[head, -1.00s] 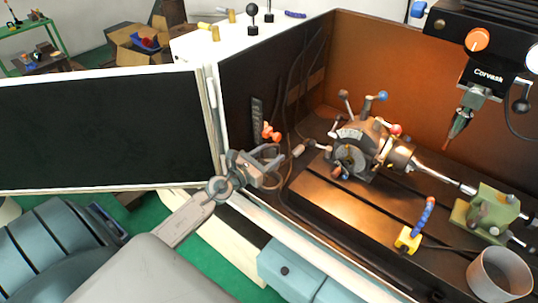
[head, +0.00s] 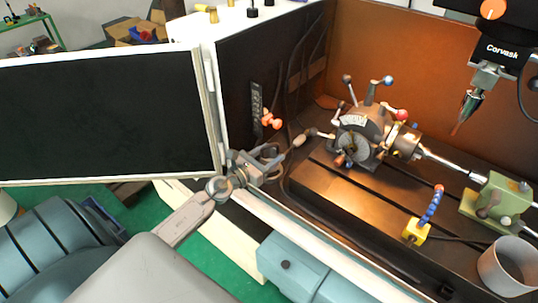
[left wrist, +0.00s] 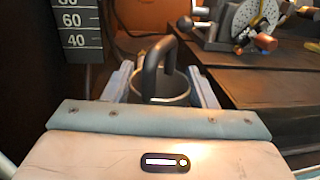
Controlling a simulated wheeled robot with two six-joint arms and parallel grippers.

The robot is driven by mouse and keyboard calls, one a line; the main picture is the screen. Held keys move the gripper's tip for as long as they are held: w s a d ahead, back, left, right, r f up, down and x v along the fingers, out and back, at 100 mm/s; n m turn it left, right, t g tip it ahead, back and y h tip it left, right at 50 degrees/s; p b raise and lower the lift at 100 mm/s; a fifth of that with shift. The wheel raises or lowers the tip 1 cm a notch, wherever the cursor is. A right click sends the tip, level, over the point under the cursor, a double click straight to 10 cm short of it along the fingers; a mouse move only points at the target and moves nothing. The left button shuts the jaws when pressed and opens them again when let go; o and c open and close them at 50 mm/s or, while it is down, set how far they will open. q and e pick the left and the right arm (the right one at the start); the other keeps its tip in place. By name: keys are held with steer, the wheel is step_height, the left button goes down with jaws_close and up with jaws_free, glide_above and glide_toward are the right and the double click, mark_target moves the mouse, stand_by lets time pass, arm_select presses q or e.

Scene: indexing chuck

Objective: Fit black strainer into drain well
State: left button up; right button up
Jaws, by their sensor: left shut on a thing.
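My left gripper (head: 267,164) reaches in from the left, over the near wall of the machine enclosure. In the left wrist view its two fingers are shut on the black strainer (left wrist: 168,88), a dark round cup with an arched handle on top. The strainer is held roughly upright between the fingers; its underside is hidden. In the head view the strainer is small and hard to make out among the fingers. I cannot pick out the drain well for certain in either view. My right gripper is not in view.
The indexing chuck (head: 358,138) with ball-ended levers stands on the slotted machine table (head: 335,190). A green tailstock (head: 492,205) and a grey open cylinder (head: 507,268) are at the right. A black numbered scale (left wrist: 80,33) is on the enclosure wall. A black door panel (head: 105,115) stands at left.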

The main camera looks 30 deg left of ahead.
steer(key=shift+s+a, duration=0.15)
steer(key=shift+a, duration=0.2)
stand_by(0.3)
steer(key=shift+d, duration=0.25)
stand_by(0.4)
arm_select(q)
steer(key=shift+f, duration=0.15)
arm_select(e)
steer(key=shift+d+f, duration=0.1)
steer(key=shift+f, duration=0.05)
arm_select(q)
steer(key=shift+f+b, duration=0.35)
steer(key=shift+b, duration=0.1)
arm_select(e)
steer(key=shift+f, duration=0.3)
arm_select(q)
steer(key=shift+f+b, duration=0.3)
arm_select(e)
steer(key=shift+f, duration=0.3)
arm_select(q)
steer(key=shift+f+b, duration=0.5)
steer(key=shift+f, duration=0.15)
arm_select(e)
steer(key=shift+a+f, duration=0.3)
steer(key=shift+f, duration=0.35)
